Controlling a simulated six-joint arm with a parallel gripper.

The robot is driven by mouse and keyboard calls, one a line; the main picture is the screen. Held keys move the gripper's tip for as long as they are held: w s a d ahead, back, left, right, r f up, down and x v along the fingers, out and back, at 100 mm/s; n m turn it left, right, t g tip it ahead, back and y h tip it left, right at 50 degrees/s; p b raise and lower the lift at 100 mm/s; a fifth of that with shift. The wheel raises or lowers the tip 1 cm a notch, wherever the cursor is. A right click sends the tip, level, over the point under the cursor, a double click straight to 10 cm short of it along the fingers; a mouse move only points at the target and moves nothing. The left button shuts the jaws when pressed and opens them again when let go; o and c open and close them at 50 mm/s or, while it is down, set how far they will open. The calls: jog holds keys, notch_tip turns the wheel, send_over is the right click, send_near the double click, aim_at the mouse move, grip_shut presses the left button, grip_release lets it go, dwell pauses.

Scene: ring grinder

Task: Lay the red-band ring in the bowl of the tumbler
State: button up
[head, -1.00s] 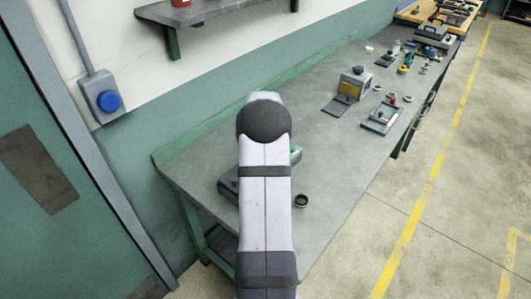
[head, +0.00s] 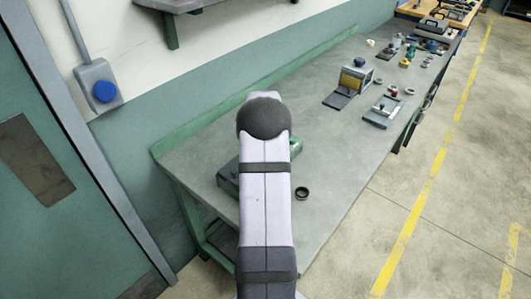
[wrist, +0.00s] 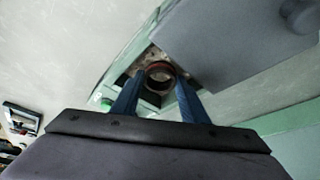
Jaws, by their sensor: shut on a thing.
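In the wrist view my gripper (wrist: 160,84) has its two blue fingers shut on a ring (wrist: 160,69) with a reddish-brown band. The ring shows over a squarish opening with pale, speckled contents, which looks like the bowl of the tumbler (wrist: 136,84). I cannot tell whether the ring touches those contents. In the head view the grey machine (head: 228,180) is mostly hidden behind my arm, with a bit of green (head: 296,146) showing at its right. My gripper is hidden there too.
A dark ring (head: 302,193) lies on the bench (head: 330,150) right of my arm. A grey flat panel (wrist: 240,42) stands beside the opening in the wrist view. A box with a yellow front (head: 355,80) and several small parts stand farther along. The mid-bench is clear.

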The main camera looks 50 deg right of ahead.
jog(key=o, duration=1.2)
jog(key=shift+r, duration=0.15)
jog(key=b+v, duration=0.2)
jog(key=v, duration=0.5)
jog(key=shift+b, duration=0.3)
jog(key=shift+a, duration=0.15)
